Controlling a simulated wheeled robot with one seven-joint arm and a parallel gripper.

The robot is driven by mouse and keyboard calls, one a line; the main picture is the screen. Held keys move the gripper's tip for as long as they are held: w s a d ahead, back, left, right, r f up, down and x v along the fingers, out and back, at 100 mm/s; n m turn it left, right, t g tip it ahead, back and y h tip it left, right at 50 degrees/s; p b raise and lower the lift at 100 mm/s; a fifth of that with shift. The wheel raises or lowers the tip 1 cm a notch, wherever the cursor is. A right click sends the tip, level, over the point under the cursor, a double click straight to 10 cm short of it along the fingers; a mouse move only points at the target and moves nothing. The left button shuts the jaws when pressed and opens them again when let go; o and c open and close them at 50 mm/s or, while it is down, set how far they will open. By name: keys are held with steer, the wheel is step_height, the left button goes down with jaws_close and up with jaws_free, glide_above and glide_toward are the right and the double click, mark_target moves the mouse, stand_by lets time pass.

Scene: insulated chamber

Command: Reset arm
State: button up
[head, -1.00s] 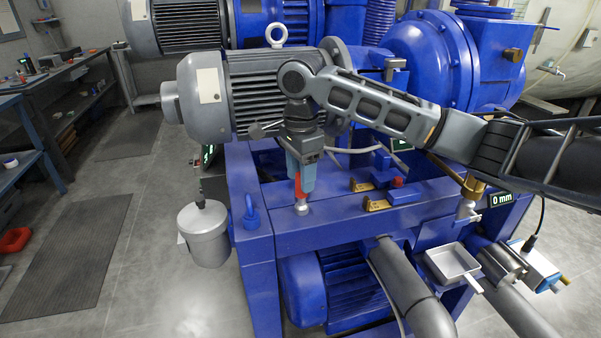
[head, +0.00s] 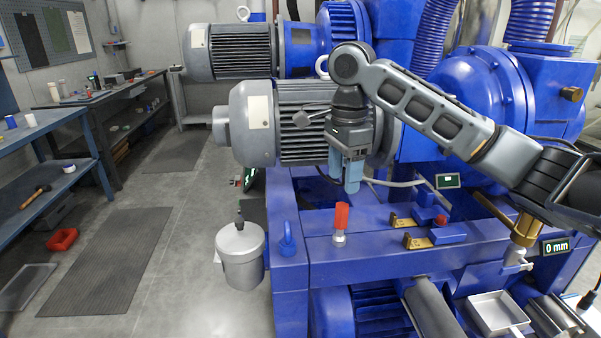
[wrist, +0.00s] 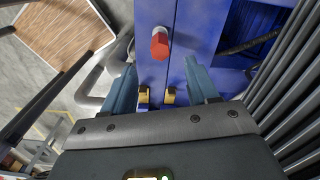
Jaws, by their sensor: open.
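My gripper (head: 346,184) hangs pointing down from my raised arm, in front of the grey ribbed motor (head: 300,122). Its two blue fingers are apart with nothing between them. Just below and slightly left of the fingertips, a red-topped fitting (head: 341,218) stands upright on the blue machine frame (head: 385,250), clear of the fingers. In the wrist view the red cap (wrist: 160,44) lies ahead between the spread fingers (wrist: 166,80), and it appears farther off than they are.
A grey lidded pot (head: 241,258) is at the frame's left side. Brass-coloured blocks (head: 417,241) and a small metal tray (head: 497,312) are to the right. A display reading 0 mm (head: 555,246) is at far right. Workbenches (head: 50,125) line the left, with open floor between.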

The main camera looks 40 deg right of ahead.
steer(key=w+a+f+n+t+y, duration=0.2)
steer(key=a, duration=0.6)
steer(key=w+a+f+n+t+y, duration=0.2)
steer(key=w+a, duration=0.1)
steer(key=a, duration=0.4)
steer(key=w+a+f+n+t+y, duration=0.2)
steer(key=a, duration=0.6)
steer(key=s+a+f+n+t+y, duration=0.1)
steer(key=s+a+t, duration=0.15)
steer(key=a, duration=0.25)
steer(key=s+a+f+t+y, duration=0.1)
steer(key=a+f+t, duration=0.15)
steer(key=a, duration=0.35)
steer(key=s+d+f+n+t+h, duration=0.1)
steer(key=s+f+t+h, duration=0.2)
steer(key=s, duration=0.7)
steer(key=s+d+f+n+h, duration=0.25)
steer(key=s+f, duration=0.25)
steer(key=s, duration=0.5)
steer(key=s+d+r+n, duration=0.2)
steer(key=s+n, duration=0.1)
steer(key=s, duration=0.4)
steer(key=s+d+r+n+h, duration=0.1)
steer(key=s+d+r+n, duration=0.1)
steer(key=s, duration=0.5)
steer(key=s+d+r+n+h, duration=0.1)
steer(key=s+d+r+n, duration=0.1)
steer(key=s+n, duration=0.4)
steer(key=shift+s+d+t, duration=0.4)
steer(key=shift+d, duration=0.45)
